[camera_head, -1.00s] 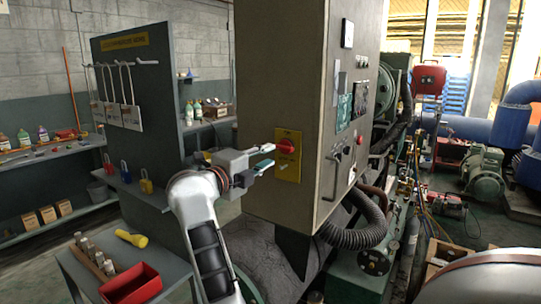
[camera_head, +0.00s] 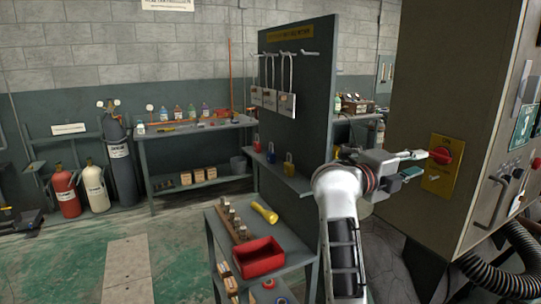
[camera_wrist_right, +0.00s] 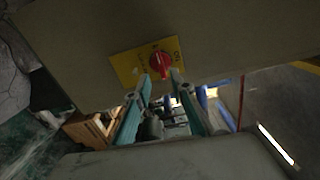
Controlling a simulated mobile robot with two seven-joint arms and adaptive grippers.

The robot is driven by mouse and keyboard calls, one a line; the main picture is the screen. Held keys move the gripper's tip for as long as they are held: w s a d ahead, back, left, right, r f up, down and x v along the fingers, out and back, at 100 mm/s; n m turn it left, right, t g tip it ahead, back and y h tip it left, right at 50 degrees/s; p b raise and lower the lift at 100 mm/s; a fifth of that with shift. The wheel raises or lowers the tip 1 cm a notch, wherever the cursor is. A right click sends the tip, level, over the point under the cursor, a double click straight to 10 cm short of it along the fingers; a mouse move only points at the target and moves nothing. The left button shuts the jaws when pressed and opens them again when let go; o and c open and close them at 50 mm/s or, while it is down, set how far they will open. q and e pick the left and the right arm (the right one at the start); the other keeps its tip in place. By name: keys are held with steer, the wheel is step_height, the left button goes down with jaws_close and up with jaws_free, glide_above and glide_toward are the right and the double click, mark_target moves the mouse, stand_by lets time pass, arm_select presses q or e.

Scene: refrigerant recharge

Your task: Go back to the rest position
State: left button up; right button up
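My right gripper (camera_head: 417,163) is in front of the cabinet's yellow switch plate (camera_head: 438,181) with its red rotary knob (camera_head: 441,155). Its two fingers are apart with nothing between them. In the right wrist view, the open fingers (camera_wrist_right: 162,77) point at the red knob (camera_wrist_right: 160,62) on the yellow plate (camera_wrist_right: 127,69). The knob shows just beyond the fingertips; whether they touch it I cannot tell. My left gripper is not in view.
The grey cabinet (camera_head: 430,80) stands at the right, with a black corrugated hose (camera_head: 505,265) below. A dark lockout board (camera_head: 300,90) stands at the centre. A small table with a red tray (camera_head: 258,257) and yellow flashlight (camera_head: 264,212) stands in front. Gas cylinders (camera_head: 118,160) stand left; green floor is open.

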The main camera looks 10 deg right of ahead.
mark_target(436, 158)
steer(key=x, duration=0.6)
steer(key=shift+d, duration=0.4)
steer(key=shift+m, duration=0.3)
